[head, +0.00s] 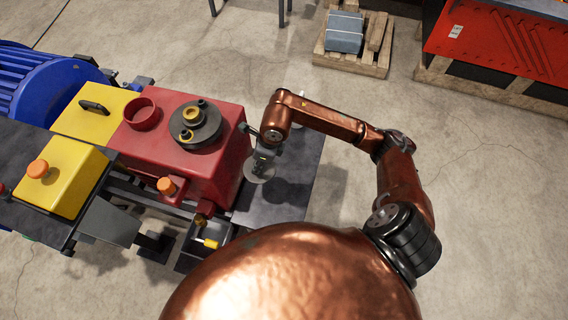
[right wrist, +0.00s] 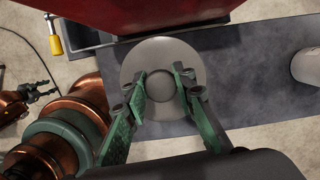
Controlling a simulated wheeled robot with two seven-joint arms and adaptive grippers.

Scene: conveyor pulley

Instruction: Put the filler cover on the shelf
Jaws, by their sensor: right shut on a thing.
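The filler cover, a round grey disc with a knob (right wrist: 133,68), is between the green fingers of my right gripper (right wrist: 161,85), which is shut on the knob. In the head view the cover (head: 256,174) shows below my right gripper (head: 264,160), over the near-left part of the dark grey shelf (head: 303,178), beside the red housing. The shelf (right wrist: 270,50) also shows behind the cover in the right wrist view. I cannot tell whether the cover touches it. My left gripper (right wrist: 42,98) shows small at the left of the right wrist view, its fingers apart.
The red housing (head: 215,160) with an open red filler neck (head: 142,114) stands left of the shelf. A pale cylinder (right wrist: 307,66) stands at the shelf's far end. The shelf's middle looks clear.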

